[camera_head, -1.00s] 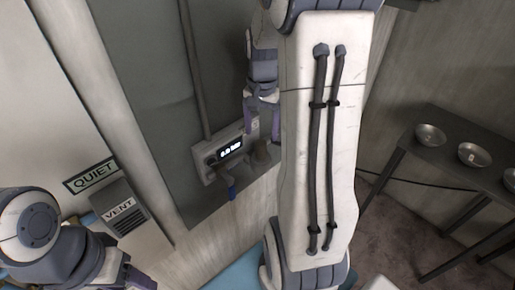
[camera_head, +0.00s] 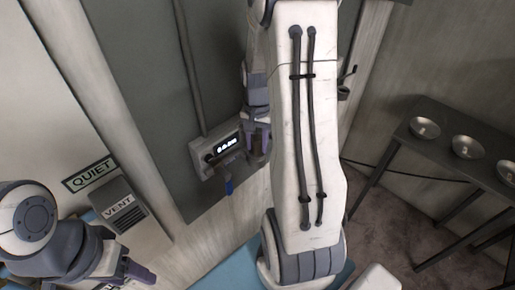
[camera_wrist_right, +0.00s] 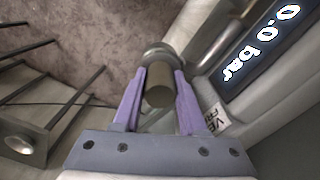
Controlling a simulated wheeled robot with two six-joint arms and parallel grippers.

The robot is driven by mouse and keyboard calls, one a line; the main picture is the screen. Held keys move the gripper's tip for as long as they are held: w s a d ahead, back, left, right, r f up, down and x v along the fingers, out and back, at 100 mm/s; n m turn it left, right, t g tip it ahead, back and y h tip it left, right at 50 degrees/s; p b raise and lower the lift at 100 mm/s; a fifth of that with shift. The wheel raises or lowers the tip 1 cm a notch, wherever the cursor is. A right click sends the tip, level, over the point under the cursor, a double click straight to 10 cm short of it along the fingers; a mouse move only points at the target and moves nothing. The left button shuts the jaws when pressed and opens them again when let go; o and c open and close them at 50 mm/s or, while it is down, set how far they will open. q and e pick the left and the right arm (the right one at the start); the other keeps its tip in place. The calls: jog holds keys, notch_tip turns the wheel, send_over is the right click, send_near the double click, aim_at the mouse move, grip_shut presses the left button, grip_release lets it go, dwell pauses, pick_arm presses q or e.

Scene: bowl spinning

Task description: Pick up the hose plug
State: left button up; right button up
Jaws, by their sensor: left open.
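A dull brown cylinder, which looks like the hose plug (camera_wrist_right: 159,88), sits between the purple fingers of my right gripper (camera_wrist_right: 160,85) in the right wrist view. The fingers flank it closely; I cannot tell whether they press on it. Behind it is a round metal fitting (camera_wrist_right: 158,54). In the head view my right gripper (camera_head: 258,140) is at the right end of the grey display panel (camera_head: 198,152) and hides the plug. My left gripper (camera_head: 140,278) is open and empty at the lower left, near the vent.
VENT (camera_head: 122,210) and QUIET (camera_head: 90,174) signs are on the left. A dark table (camera_head: 445,135) with metal bowls (camera_head: 467,146) stands on the right.

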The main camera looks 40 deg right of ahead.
aim_at(257, 137)
grip_shut()
jog(key=shift+r, duration=0.1)
jog(key=shift+r, duration=0.6)
notch_tip(257, 137, up, 3)
jog(key=shift+w+f+b, duration=0.1)
jog(key=shift+b, duration=0.65)
jog(key=s+d+r+p, duration=0.1)
jog(key=s+d+r, duration=0.1)
jog(key=s+r, duration=0.9)
jog(key=shift+s+d+r+p, duration=0.2)
jog(key=shift+s+d+p, duration=0.05)
jog(key=shift+d+p, duration=0.15)
